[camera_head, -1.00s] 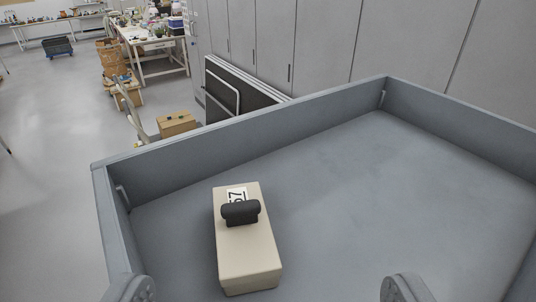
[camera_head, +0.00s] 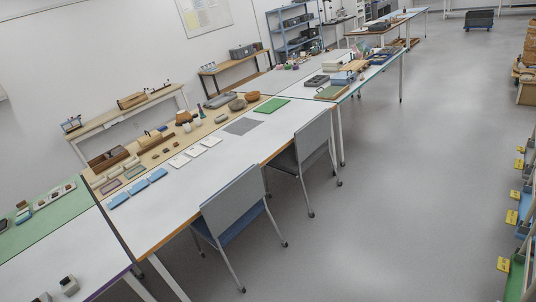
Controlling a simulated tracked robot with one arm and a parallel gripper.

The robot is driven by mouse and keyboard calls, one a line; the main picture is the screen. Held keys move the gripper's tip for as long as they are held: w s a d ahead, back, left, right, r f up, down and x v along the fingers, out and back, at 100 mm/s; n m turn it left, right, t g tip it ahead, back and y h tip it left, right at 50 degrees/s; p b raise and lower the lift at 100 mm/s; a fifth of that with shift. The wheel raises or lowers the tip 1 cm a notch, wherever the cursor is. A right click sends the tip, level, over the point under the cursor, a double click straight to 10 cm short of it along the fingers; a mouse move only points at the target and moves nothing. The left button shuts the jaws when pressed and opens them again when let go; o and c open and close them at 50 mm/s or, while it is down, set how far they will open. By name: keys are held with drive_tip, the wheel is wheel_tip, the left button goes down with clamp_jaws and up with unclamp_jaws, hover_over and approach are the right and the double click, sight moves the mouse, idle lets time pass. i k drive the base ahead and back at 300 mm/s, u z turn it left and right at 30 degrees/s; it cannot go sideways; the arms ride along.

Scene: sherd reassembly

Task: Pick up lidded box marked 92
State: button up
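I cannot make out a lidded box marked 92 in this view. Small boxes and blocks stand on the far tables, too small for any number to be read. My gripper is out of the frame.
A long white table (camera_head: 190,212) bears trays, blue slabs (camera_head: 137,188) and pots. Two grey chairs (camera_head: 232,204) (camera_head: 312,140) stand at its right side. A green-topped table (camera_head: 45,232) is at left. Shelving with yellow tags (camera_head: 511,217) lines the right edge. The grey floor (camera_head: 400,180) between is open.

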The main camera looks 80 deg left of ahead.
sight(69, 285)
drive_tip(key=u, duration=4.15)
drive_tip(key=k, duration=0.9)
drive_tip(key=i, duration=0.9)
drive_tip(key=z, duration=0.05)
